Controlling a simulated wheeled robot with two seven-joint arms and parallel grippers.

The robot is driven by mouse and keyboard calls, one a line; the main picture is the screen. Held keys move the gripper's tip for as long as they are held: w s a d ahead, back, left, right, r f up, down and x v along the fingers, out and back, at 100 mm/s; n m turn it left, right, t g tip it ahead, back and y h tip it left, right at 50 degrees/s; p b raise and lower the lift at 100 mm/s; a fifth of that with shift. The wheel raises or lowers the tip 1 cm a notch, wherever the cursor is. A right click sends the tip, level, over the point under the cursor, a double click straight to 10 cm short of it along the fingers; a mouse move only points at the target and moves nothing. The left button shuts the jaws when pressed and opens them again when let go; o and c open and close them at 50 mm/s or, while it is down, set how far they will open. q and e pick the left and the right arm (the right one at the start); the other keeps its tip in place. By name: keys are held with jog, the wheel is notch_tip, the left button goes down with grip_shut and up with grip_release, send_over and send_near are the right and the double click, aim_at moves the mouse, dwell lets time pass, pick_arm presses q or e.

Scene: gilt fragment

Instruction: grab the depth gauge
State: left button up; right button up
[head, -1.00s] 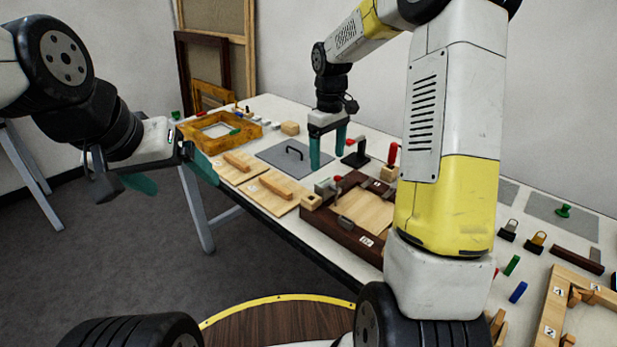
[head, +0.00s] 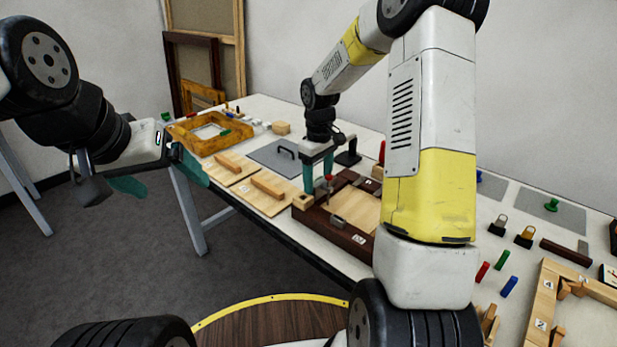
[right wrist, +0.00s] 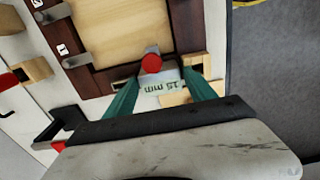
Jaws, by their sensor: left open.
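The depth gauge, a pale block marked "15 mm" with a red knob (right wrist: 151,64), lies between the teal fingers of my right gripper (right wrist: 163,85) in the right wrist view. The fingers are close to its two sides; I cannot tell whether they press on it. In the head view my right gripper (head: 318,172) points down at the left end of a dark wooden frame, with the gauge's red knob (head: 328,178) by its fingers. The gauge's body is mostly hidden there. My left gripper (head: 158,178) is open and empty, left of the table.
The dark frame (head: 335,232) with a light wood panel is beside the gauge. Wooden boards (head: 262,197) and a grey plate with a black handle (head: 265,156) lie to the left. A small wooden block (head: 303,201) stands close to the right gripper. Clamps and coloured pegs lie to the right.

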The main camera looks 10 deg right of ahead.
jog(key=c, duration=1.2)
jog(key=shift+c, duration=0.2)
jog(key=shift+r, duration=0.15)
